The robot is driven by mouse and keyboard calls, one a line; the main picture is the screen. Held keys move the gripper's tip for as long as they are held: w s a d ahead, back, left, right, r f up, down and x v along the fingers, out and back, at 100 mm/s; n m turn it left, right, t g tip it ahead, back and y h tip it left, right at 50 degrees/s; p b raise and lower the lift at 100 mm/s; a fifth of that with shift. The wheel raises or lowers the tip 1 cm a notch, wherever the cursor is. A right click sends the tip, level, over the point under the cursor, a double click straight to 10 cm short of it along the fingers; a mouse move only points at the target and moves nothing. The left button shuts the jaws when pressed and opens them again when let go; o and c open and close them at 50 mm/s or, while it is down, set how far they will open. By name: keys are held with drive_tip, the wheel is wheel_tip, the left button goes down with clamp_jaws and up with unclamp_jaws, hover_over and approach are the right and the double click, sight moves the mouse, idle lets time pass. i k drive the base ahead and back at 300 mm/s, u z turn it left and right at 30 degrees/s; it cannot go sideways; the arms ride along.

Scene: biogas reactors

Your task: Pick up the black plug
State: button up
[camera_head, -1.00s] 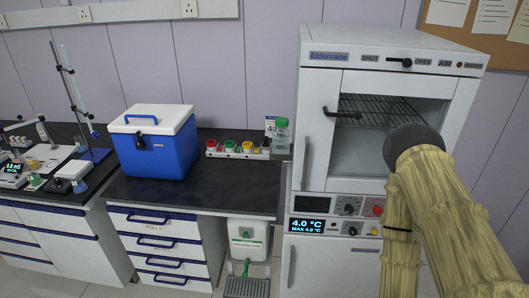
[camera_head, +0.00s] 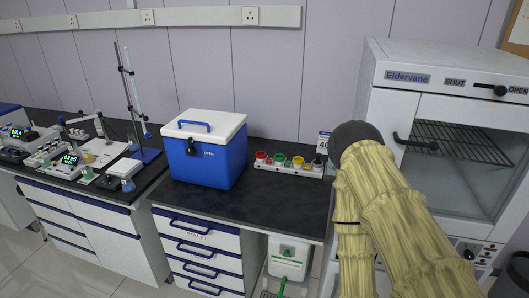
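A white rack (camera_head: 288,169) holding a row of coloured plugs stands at the right end of the dark bench top. The black plug (camera_head: 317,164) looks to be the small dark item at the rack's right end, beside the yellow one. Red and green ones are farther left in the row. My arm, in a tan ribbed sleeve with a dark rounded part at its top, fills the lower right, just right of the rack. My gripper's fingers are not in view, so I cannot see whether they hold anything.
A blue cooler (camera_head: 208,160) with a white lid stands left of the rack. A white oven-like cabinet (camera_head: 425,77) stands at the right, partly behind my arm. Lab instruments (camera_head: 60,160) crowd the left bench. The bench top (camera_head: 265,195) before the rack is clear.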

sight(319, 160)
drive_tip(key=u, duration=0.25)
drive_tip(key=i, duration=1.55)
drive_tip(key=z, duration=0.6)
